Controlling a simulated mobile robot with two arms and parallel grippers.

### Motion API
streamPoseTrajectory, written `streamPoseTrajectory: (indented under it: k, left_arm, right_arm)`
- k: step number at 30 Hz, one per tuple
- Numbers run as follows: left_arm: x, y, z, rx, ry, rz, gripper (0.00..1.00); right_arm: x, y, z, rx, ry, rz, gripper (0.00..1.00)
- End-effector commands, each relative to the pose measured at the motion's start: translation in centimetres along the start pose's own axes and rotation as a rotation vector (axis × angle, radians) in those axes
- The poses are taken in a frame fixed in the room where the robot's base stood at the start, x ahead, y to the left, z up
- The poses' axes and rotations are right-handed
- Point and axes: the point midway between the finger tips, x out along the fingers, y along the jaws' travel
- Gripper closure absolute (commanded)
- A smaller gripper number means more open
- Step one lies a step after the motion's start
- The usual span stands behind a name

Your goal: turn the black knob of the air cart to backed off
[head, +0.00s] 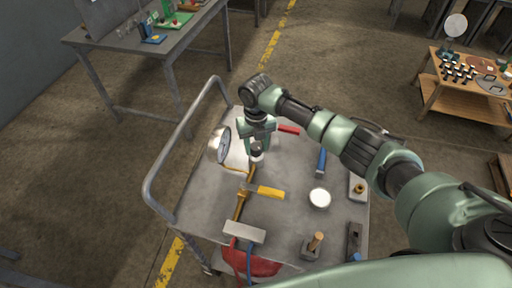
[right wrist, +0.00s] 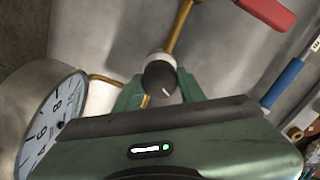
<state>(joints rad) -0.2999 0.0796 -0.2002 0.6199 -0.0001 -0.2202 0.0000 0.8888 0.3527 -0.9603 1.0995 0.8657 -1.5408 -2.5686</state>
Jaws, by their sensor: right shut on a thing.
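The air cart (head: 195,200) is a grey metal cart with a tube handle. Pipework with a round dial gauge (head: 219,145) stands on it; the gauge also shows at the left of the right wrist view (right wrist: 52,122). My right gripper (head: 257,150) points down over the pipework, beside the gauge. In the right wrist view, the black knob (right wrist: 158,77) with a white mark sits between my green fingertips, above a pale collar, and the fingers are shut on it. In the head view the gripper mostly hides the knob. My left gripper is out of view.
A yellow lever (head: 268,192), a red lever (head: 288,128) and a blue handle (head: 321,160) lie near the gripper. A white round item (head: 319,198) and a wooden-handled tool (head: 314,242) are on the cart top. Tables stand at the back left and back right.

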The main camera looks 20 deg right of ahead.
Motion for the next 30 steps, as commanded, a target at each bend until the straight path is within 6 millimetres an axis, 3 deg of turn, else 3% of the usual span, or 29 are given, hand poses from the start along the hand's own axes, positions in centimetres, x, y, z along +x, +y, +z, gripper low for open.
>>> streamPoseTrajectory:
  k: [15, 30]
  left_arm:
    - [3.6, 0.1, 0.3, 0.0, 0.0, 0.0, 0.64]
    - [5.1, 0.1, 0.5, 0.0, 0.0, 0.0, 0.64]
  right_arm:
    - [0.1, -0.1, 0.3, -0.408, -0.01, -0.002, 1.0]
    - [-0.3, -0.1, 0.3, -0.536, -0.009, -0.001, 1.0]
